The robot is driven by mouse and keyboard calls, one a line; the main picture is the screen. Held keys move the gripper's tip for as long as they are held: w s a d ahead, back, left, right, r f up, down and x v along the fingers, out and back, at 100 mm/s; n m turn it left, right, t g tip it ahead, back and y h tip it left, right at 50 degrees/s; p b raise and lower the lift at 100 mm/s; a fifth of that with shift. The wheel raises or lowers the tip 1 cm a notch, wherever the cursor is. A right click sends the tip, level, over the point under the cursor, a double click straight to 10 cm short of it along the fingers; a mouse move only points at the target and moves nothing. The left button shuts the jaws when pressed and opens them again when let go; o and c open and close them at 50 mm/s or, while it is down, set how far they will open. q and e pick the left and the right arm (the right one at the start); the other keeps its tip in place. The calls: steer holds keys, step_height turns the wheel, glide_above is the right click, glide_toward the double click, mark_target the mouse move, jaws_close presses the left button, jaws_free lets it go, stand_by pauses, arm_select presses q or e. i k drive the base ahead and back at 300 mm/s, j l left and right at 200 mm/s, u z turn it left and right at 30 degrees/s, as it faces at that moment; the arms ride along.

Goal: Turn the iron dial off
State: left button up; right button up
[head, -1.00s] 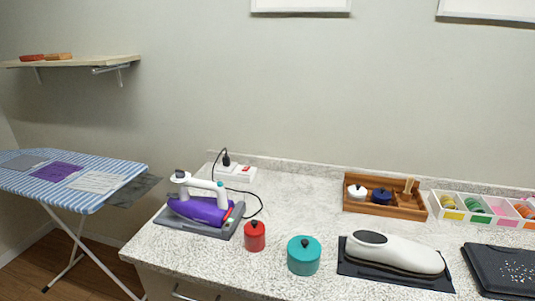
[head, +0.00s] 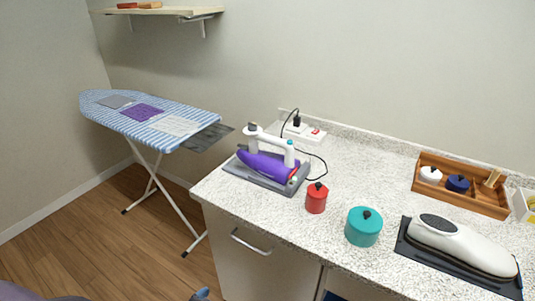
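The iron (head: 265,164) is purple with a white handle and rests on a grey base (head: 238,174) near the left end of the counter. A small dark knob (head: 253,127) sits on top at the left end of its handle; I cannot tell the setting. A black cord runs from the iron to a white power strip (head: 304,132) at the wall. No gripper can be made out. A small blue-grey piece, perhaps part of my arm, shows at the bottom edge.
A red canister (head: 316,198) and a teal pot (head: 363,227) stand right of the iron. A white appliance on a dark mat (head: 423,256) and a wooden tray (head: 503,210) lie farther right. An ironing board (head: 150,117) stands left. The floor (head: 100,240) before it is clear.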

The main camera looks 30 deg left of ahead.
mark_target(252, 127)
steer(key=i+j, duration=0.1)
steer(key=j, duration=0.45)
steer(key=i+j, duration=0.1)
steer(key=j, duration=0.5)
steer(key=i+j+z, duration=0.1)
steer(key=j, duration=0.45)
steer(key=i+j, duration=0.15)
steer(key=j, duration=0.45)
